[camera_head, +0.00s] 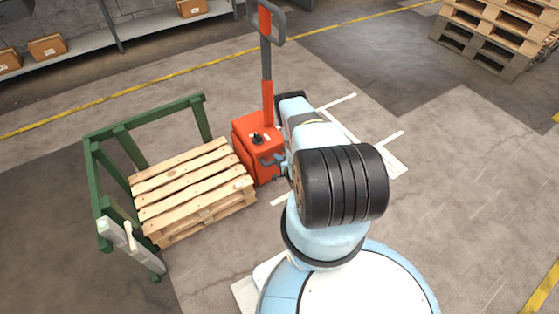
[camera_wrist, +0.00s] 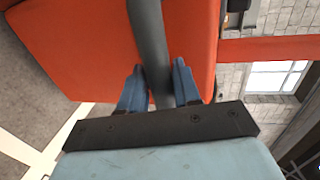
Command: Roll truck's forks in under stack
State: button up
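The orange pallet truck (camera_head: 257,148) stands upright, its body close against the right end of the pallet stack (camera_head: 195,185). Its tall handle (camera_head: 267,70) points up. The truck's forks do not show; the side toward the stack is hidden by the body and boards. The stack is low, of pale wooden slats, inside a green frame (camera_head: 122,145). My gripper (camera_head: 277,162) is at the truck's right side. In the wrist view, my gripper's blue fingers (camera_wrist: 158,78) sit on both sides of a dark grey bar (camera_wrist: 149,35), closed on it, in front of the orange body (camera_wrist: 90,40).
White floor marks (camera_head: 395,160) lie right of the truck. Shelves with cardboard boxes (camera_head: 47,47) line the back. More pallets (camera_head: 490,40) stand far right. The right floor is clear.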

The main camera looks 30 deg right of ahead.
grip_shut()
jog(key=shift+s+a, duration=0.1)
jog(key=shift+a+f, duration=0.1)
jog(key=shift+a, duration=0.85)
jog(key=shift+o, duration=0.7)
grip_release()
jog(key=shift+o, duration=1.2)
jog(key=shift+d, duration=0.2)
